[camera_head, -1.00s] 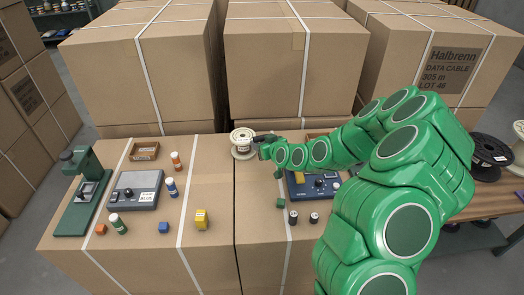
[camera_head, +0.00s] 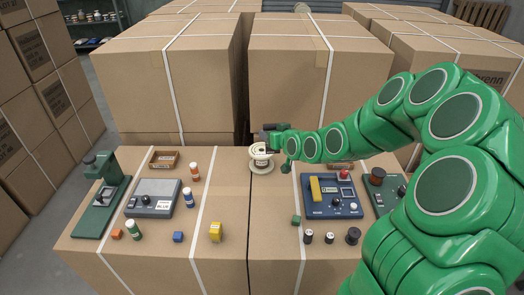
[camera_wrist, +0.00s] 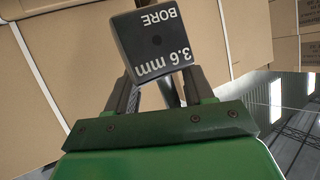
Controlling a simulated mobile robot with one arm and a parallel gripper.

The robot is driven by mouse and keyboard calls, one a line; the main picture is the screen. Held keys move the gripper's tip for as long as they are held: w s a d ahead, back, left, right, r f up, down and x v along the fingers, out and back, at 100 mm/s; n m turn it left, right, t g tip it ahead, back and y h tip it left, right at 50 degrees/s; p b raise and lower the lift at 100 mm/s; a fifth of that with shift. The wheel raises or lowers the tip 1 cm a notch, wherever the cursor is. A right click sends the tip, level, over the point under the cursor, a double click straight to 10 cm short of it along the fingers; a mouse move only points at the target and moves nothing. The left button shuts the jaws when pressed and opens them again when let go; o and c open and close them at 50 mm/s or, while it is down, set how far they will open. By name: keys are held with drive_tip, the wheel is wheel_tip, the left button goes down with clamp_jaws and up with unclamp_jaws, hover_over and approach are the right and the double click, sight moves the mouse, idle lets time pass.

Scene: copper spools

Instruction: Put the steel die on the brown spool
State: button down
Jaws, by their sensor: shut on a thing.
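In the head view my gripper (camera_head: 270,133) is raised at the back of the carton top, beside or above a cream spool (camera_head: 262,160); the exact gap cannot be told. A brown, spool-like piece (camera_head: 377,175) sits by a dark green device at the right, partly beside my arm. I cannot tell for sure that it is the brown spool.
A blue panel (camera_head: 333,201) with a yellow block stands right of centre, under my arm. Several small black spools (camera_head: 353,236) stand in front of it. A grey device (camera_head: 154,199), bottles and coloured cubes are at left. Tall cartons (camera_head: 315,75) rise behind. The centre front is fairly clear.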

sight(272, 127)
drive_tip(key=shift+m, duration=0.3)
drive_tip(key=r, duration=0.2)
drive_tip(key=s+a+r, duration=0.1)
drive_tip(key=r, duration=0.1)
drive_tip(key=shift+s, duration=0.1)
drive_tip(key=w+a+f, duration=0.1)
drive_tip(key=w+f, duration=0.2)
drive_tip(key=w, duration=0.1)
drive_tip(key=w+f, duration=0.3)
drive_tip(key=w, duration=0.1)
drive_tip(key=w+a+f, duration=0.1)
drive_tip(key=w+f, duration=0.2)
drive_tip(key=w, duration=0.2)
drive_tip(key=shift+w+a+f, duration=0.1)
drive_tip(key=shift+a+f, duration=0.05)
drive_tip(key=shift+a, duration=0.15)
drive_tip(key=shift+w+f, duration=0.2)
drive_tip(key=shift+f, duration=1.65)
drive_tip(key=shift+f, duration=0.1)
drive_tip(key=shift+c, duration=2.1)
unclamp_jaws()
